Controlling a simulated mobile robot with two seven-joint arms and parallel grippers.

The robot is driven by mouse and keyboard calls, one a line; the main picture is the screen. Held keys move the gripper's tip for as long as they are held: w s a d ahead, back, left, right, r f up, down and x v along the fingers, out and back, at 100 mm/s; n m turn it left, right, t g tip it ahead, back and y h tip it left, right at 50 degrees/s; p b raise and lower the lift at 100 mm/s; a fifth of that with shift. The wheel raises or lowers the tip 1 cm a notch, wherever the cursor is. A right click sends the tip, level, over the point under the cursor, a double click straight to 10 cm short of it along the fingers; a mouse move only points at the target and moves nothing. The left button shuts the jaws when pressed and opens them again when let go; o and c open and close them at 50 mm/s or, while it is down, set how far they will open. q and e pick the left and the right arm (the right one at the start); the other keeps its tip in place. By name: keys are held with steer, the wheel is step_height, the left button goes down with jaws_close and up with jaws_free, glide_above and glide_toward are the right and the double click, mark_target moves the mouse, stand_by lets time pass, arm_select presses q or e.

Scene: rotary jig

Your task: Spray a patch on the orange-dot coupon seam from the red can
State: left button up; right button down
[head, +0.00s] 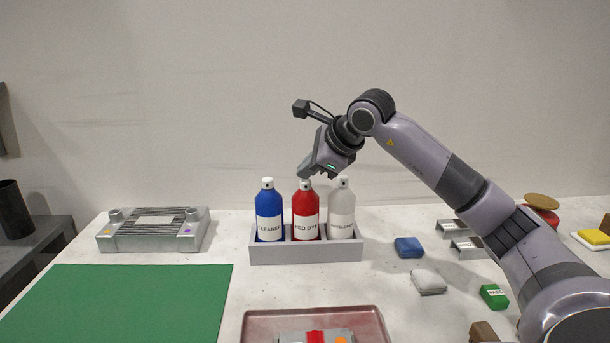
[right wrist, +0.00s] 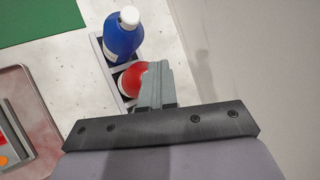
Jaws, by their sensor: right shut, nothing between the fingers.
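The red can (head: 305,226), labelled RED DYE, stands upright in the middle slot of a grey rack (head: 300,254). It also shows in the right wrist view (right wrist: 130,80), partly hidden by my fingers. My right gripper (head: 304,174) is shut and empty, its fingertips right at the red can's top; I cannot tell whether they touch it. The fingers also show in the wrist view (right wrist: 155,85). The coupon (head: 298,338) lies in a reddish tray (head: 258,318) at the bottom edge, cut off, with a red band and an orange dot (head: 341,340). My left gripper is not in view.
A blue cleaner can (head: 268,208) and a whitish can (head: 342,210) flank the red one. A green mat (head: 120,300) and metal fixture (head: 155,230) lie left. Blue (head: 408,247) and white (head: 428,282) cloths, brackets and a green PASS block (head: 494,296) lie right.

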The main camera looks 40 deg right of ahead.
mark_target(309, 182)
step_height(309, 182, up, 6)
steer(key=p, duration=0.5)
steer(key=shift+r+p, duration=0.15)
steer(key=shift+p, duration=0.25)
stand_by(0.7)
stand_by(1.6)
